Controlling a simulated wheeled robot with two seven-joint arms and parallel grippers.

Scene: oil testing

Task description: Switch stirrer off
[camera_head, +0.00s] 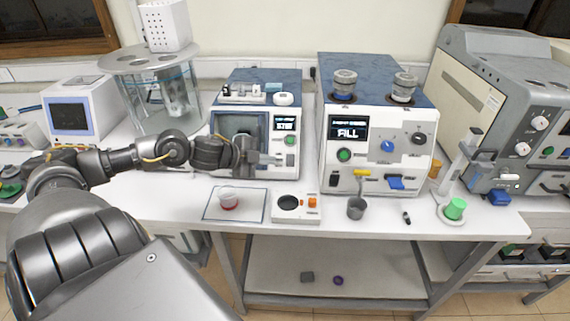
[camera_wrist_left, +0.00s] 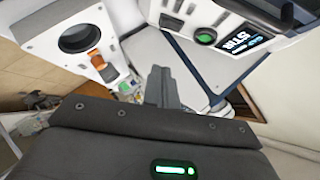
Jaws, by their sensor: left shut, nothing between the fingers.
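A white and blue machine (camera_head: 287,165) with a glass front stands at the middle left. Its small display (camera_head: 286,123) is lit with text that seems to read "STIR" in the left wrist view (camera_wrist_left: 238,42). A green button (camera_wrist_left: 205,37) sits by that display. A low white unit (camera_head: 283,218) with a dark round recess and an orange switch (camera_head: 312,202) lies on the table in front; the switch also shows in the left wrist view (camera_wrist_left: 96,58). My left gripper (camera_head: 279,159) is shut and empty, in front of the machine's lower front. Whether it touches is unclear.
A larger machine (camera_head: 336,180) with a "FILL" display stands to the right. A grey cup (camera_head: 356,209) and a green-capped item (camera_head: 455,209) stand near the table's front edge.

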